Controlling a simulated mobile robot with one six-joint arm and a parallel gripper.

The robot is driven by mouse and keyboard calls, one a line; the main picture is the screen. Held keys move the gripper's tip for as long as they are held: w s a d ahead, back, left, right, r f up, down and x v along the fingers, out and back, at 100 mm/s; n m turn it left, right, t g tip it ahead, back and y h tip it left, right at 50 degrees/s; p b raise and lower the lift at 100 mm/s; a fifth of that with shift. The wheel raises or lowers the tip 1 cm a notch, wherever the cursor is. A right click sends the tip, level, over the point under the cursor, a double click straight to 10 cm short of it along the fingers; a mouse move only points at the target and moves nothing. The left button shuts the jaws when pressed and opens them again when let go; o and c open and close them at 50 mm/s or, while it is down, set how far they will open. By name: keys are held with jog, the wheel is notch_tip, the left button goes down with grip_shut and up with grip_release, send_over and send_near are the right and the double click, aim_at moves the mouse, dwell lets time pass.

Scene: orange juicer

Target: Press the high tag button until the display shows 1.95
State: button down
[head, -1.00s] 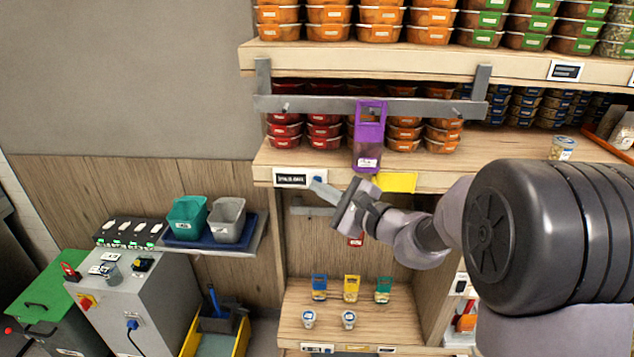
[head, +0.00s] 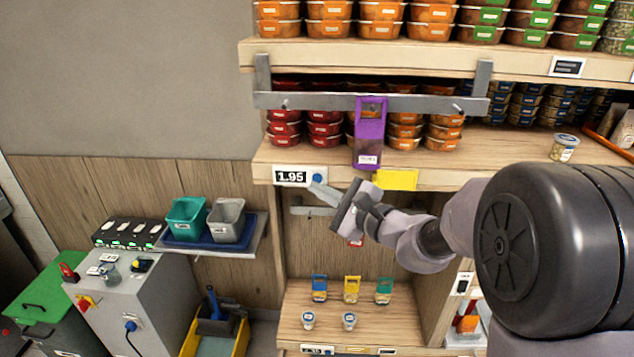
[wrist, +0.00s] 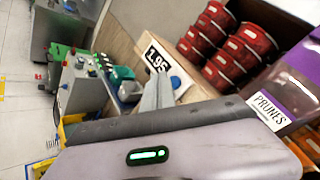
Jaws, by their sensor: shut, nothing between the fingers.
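The high tag (head: 293,177) is on the front edge of the shelf and its display reads 1.95. It also shows in the wrist view (wrist: 157,61), reading 1.95. A blue round button (head: 317,179) sits at the tag's right end; in the wrist view the blue button (wrist: 175,82) is just beyond the fingertips. My gripper (head: 318,188) is shut and empty, its tips just below and right of the button. I cannot tell whether the tips touch it. In the wrist view the shut fingers (wrist: 157,92) point at the tag.
A purple-topped bag (head: 369,125) hangs from the metal rail right above my gripper. A yellow card (head: 397,180) is on the shelf edge to the right. Red tubs (head: 323,129) stand on the shelf behind the tag. A lower shelf (head: 385,329) holds small bags and cups.

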jog(key=shift+s+a+b, duration=0.1)
jog(key=shift+s+b, duration=1.15)
jog(key=shift+s, duration=1.25)
jog(key=s+b, duration=0.2)
jog(key=s, duration=0.4)
jog(key=shift+a, duration=0.1)
jog(key=shift+b, duration=0.3)
